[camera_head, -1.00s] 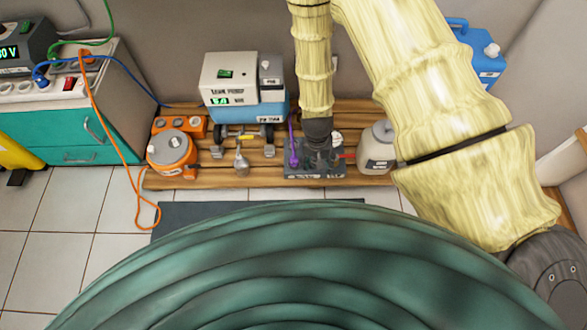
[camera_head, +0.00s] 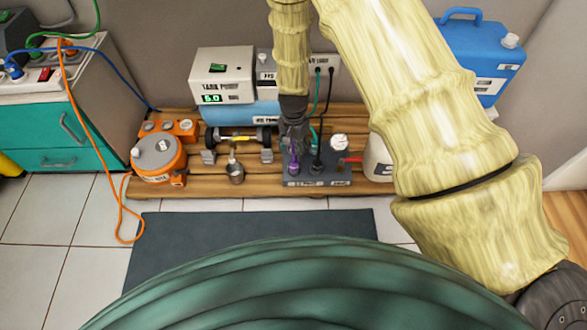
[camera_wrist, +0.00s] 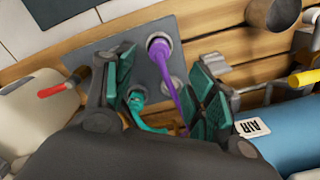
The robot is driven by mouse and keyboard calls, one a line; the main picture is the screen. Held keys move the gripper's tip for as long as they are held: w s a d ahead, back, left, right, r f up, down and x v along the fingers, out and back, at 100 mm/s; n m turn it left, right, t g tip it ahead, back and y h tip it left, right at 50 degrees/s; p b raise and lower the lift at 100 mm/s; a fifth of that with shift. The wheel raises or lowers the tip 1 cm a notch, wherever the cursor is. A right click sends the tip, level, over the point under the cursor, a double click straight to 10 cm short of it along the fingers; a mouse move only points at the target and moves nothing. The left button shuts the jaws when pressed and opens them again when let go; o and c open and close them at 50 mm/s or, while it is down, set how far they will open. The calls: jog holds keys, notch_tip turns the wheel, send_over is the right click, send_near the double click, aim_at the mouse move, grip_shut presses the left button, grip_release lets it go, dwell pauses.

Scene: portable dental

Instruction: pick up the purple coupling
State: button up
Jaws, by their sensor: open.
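The purple coupling (camera_wrist: 160,45) is seated on a grey panel block (camera_wrist: 133,62), with a purple hose running from it. In the head view the purple coupling (camera_head: 293,163) shows at the left part of the grey block (camera_head: 325,178). My gripper (camera_wrist: 160,85) is open, its two green-padded fingers apart on either side of the purple and teal hoses. The coupling lies beyond the fingertips in the wrist view. A teal coupling (camera_wrist: 137,100) sits nearer on the same block. In the head view my gripper (camera_head: 293,138) hangs over the block's left part; its fingers are hard to make out.
A red-handled valve (camera_wrist: 52,90) is beside the block. A white and blue pump unit (camera_head: 225,85), an orange canister (camera_head: 158,157) and a small metal cup (camera_head: 236,172) stand on the wooden pallet (camera_head: 270,203). A dark mat (camera_head: 200,235) lies in front.

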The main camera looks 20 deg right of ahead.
aim_at(294, 161)
notch_tip(294, 161, down, 5)
jog(key=shift+r+b, duration=0.1)
jog(key=shift+b, duration=0.85)
jog(key=shift+d+f+b, duration=0.1)
jog(key=shift+f+b, duration=1.8)
jog(key=shift+f, duration=0.7)
jog(key=c, duration=1.1)
